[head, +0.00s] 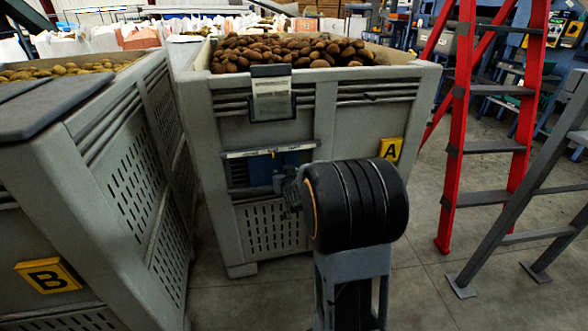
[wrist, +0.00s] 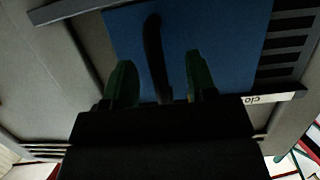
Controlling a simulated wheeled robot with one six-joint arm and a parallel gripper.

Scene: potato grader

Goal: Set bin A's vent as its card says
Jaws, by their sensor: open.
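Bin A (head: 325,120) is a grey crate heaped with potatoes, with a yellow A plate (head: 390,148) on its front. Its card (head: 271,93) hangs in a clip at the top of the front; its writing is too small to read. Below is the vent, with a blue slide (head: 261,168) and dark slots showing to its left. In the wrist view the blue slide (wrist: 235,40) fills the middle, with its dark handle (wrist: 154,50) standing up. My gripper (wrist: 160,68) is open, its green fingers on either side of the handle, with gaps visible. My arm partly hides the vent in the head view.
A pale label strip (head: 270,149) runs above the vent; its lettering is partly seen in the wrist view (wrist: 270,98). Bin B (head: 130,190) stands close on the left. A red ladder (head: 462,120) and grey metal legs stand at the right, with open floor between.

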